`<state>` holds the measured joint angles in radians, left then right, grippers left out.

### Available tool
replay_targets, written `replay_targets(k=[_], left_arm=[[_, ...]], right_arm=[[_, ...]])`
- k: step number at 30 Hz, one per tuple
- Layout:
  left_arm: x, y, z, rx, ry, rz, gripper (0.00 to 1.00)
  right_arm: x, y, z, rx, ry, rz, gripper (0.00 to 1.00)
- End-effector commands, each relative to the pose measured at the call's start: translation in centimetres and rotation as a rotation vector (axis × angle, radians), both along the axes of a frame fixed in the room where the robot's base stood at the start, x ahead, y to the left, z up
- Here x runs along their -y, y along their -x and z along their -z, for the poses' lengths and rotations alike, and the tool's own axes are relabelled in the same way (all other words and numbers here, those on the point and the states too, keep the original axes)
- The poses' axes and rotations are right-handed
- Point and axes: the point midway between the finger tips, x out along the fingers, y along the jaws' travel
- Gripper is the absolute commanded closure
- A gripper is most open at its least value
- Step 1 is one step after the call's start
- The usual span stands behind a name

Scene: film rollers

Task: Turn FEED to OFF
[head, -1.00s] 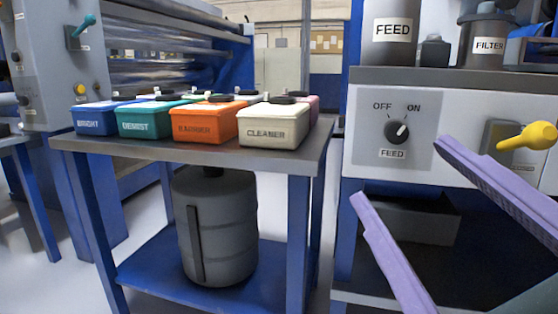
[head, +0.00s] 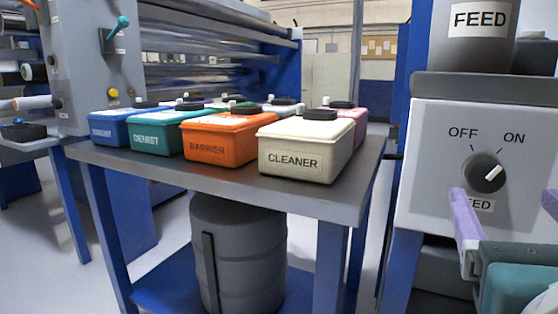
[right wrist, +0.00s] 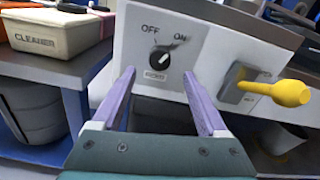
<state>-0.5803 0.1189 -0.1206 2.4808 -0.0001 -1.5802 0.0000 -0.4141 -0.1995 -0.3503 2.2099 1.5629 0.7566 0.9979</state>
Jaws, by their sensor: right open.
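The FEED knob (head: 486,173) is black with a white pointer line on a pale panel, under the words OFF and ON. Its pointer tilts up and right, toward ON. The knob also shows in the right wrist view (right wrist: 160,57). My right gripper (head: 507,202) is open and empty, with pale purple fingers. In the head view its left finger covers part of the FEED label below the knob. In the right wrist view the fingers (right wrist: 159,75) point at the panel on either side of the knob, and the knob appears apart from both. My left gripper is out of view.
A yellow handle (right wrist: 275,91) sticks out right of the knob in the right wrist view. A grey table (head: 225,187) left of the panel carries several labelled tubs, with the CLEANER tub (head: 305,150) nearest. A grey FEED canister (head: 478,45) stands above the panel.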

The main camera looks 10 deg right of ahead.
Motion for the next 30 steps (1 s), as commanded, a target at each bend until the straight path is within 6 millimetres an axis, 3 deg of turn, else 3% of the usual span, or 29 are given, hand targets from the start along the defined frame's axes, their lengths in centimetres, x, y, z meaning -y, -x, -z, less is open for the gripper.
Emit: replay_targets(k=[3, 9, 20, 30], left_arm=[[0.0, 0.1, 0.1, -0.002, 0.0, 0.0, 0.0], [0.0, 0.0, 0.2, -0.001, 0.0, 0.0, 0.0], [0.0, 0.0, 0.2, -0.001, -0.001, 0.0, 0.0], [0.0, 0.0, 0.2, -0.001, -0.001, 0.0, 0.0]], right_arm=[[1.2, -2.0, -0.1, 0.005, 0.003, 0.0, 0.24], [2.5, -4.2, -0.1, 0.003, 0.003, -0.001, 0.24], [2.9, -4.7, 0.0, 0.0, 0.003, -0.002, 0.24], [2.9, -4.7, 0.0, 0.001, 0.003, -0.001, 0.61]])
